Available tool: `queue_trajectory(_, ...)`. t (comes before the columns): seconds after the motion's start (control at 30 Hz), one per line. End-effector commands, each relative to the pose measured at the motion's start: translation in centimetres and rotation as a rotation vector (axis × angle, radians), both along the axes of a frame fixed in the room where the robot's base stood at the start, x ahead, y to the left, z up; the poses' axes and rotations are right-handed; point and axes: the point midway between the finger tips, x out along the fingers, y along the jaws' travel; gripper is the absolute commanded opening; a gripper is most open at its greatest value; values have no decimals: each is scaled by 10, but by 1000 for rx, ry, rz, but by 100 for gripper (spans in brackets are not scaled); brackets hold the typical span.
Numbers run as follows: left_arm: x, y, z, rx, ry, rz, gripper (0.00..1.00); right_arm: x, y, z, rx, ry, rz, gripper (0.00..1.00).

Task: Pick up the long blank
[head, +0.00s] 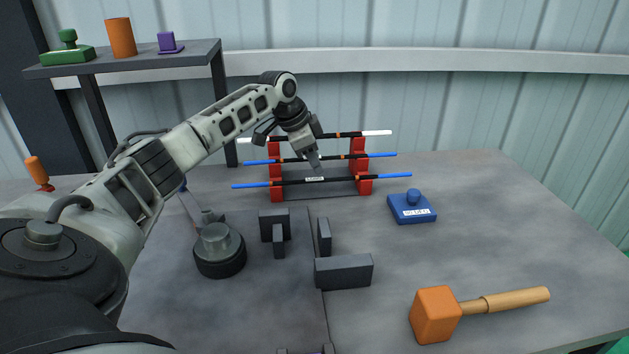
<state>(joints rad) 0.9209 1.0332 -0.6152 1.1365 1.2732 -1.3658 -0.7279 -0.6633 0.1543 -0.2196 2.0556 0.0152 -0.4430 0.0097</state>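A rack with red end posts (276,187) stands at the back middle of the table and holds three rods one above another. The top rod (376,133) has white ends. The middle rod (383,155) and the lowest, front rod (395,177) have blue ends and dark middles with orange marks. A small label sits at the rack's front; I cannot read it surely, so which rod is the long blank is unclear. My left gripper (316,164) points down over the rack's middle, in front of the rods. Its fingers overlap, so their opening is unclear. My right gripper is not seen.
Dark blocks (344,272) and a round dark clamp (220,255) stand on the table's middle. A blue labelled block (412,207) lies right of the rack. An orange mallet (436,315) lies front right. A shelf (140,62) stands back left. The table's right side is mostly clear.

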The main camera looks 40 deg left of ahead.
Motion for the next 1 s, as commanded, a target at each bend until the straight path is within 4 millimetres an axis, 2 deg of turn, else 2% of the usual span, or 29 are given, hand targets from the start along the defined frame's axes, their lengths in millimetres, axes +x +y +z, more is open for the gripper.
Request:
queue_trajectory(0.17,8,-6,-23,-2,4,0,37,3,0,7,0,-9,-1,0)
queue_trajectory(0.3,15,-8,-40,-2,3,0,37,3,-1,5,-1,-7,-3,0)
queue_trajectory(0.6,17,-8,-46,1,1,0,37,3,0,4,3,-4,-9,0)
queue_trajectory(0.63,17,-8,-46,1,1,0,32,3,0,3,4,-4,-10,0)
queue_trajectory(0.73,17,-8,-46,0,1,0,4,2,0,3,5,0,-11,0)
queue_trajectory(0.77,17,-8,-46,0,1,0,0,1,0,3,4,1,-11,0)
queue_trajectory(1.0,18,-8,-44,-1,-2,1,0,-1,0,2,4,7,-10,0)
